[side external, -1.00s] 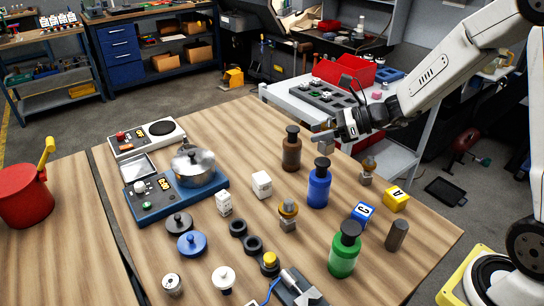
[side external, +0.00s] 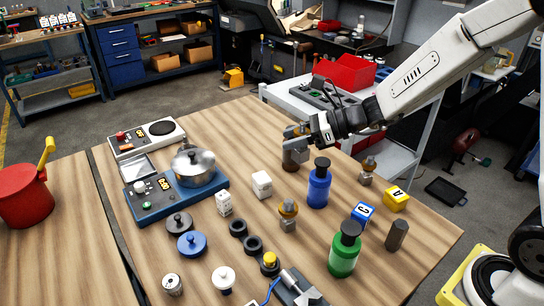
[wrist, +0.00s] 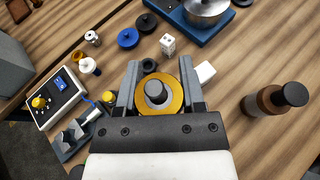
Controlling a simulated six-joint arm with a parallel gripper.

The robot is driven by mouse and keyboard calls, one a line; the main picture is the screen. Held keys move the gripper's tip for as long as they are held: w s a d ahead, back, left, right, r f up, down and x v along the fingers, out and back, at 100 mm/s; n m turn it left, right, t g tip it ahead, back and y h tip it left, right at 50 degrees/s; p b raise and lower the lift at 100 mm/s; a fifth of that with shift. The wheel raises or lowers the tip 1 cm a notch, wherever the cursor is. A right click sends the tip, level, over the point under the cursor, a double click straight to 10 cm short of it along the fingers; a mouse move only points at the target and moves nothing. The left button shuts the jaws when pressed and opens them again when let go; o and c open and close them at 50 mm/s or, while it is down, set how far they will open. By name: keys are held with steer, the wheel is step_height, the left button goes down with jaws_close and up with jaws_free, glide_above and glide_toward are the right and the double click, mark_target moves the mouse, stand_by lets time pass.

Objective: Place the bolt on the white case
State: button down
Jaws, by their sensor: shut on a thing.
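My gripper (wrist: 158,84) is shut on the bolt, a grey rounded piece with a wide gold ring (wrist: 174,106), held between the two fingers in the wrist view. In the side view my gripper (side external: 297,134) is above the table in front of the brown bottle, and the held piece is too small to make out fully. The white case (side external: 262,184) appears to be the plain white box in the middle of the table. It also shows in the wrist view (wrist: 206,71), just right of the right finger and partly hidden by it. Nothing rests on its top.
The brown bottle (wrist: 268,102), blue bottle (side external: 319,188) and green bottle (side external: 343,255) stand nearby. A marked white block (side external: 223,204) and a gold-topped grey piece (side external: 288,212) flank the case. The steel pot (side external: 192,167) is behind. Bare wood lies between them.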

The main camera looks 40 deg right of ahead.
steer(key=shift+w+a+f, duration=0.3)
steer(key=shift+w+f, duration=1.1)
steer(key=shift+w, duration=0.6)
steer(key=shift+w+a+f, duration=0.35)
steer(key=shift+w+f, duration=1.1)
steer(key=shift+w, duration=0.5)
steer(key=shift+w+a+f, duration=0.3)
steer(key=shift+w+f, duration=1.1)
steer(key=shift+w, duration=0.6)
steer(key=shift+f, duration=0.1)
steer(key=shift+w+f, duration=0.3)
steer(key=shift+f, duration=1.45)
steer(key=shift+f, duration=0.15)
steer(key=shift+c, duration=1)
jaws_free()
